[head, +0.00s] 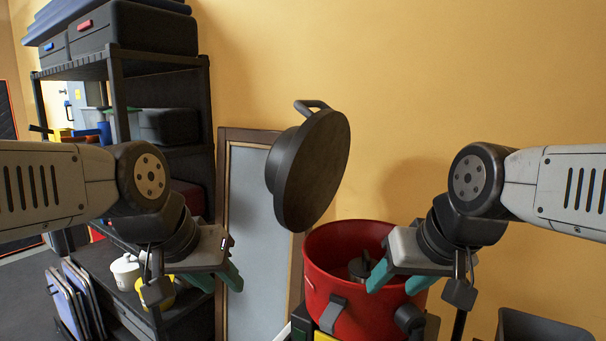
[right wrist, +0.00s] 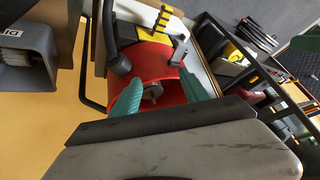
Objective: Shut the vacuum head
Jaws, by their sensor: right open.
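The vacuum head (head: 318,165) is a round black lid with a handle on top. It stands tilted up, wide open, above the left rear rim of the red vacuum drum (head: 345,285). The drum's open top shows a dark part inside. My right gripper (head: 398,279) is open and empty in front of the drum's right side. In the right wrist view its teal fingers (right wrist: 163,92) spread in front of the red drum (right wrist: 150,62). My left gripper (head: 218,279) has its teal fingers apart and empty, left of the drum and below the head.
A black shelf rack (head: 130,60) with cases and tools stands at the left. A framed grey panel (head: 255,220) leans on the yellow wall behind the drum. A dark bin (head: 540,328) is at the lower right. Free air surrounds the raised head.

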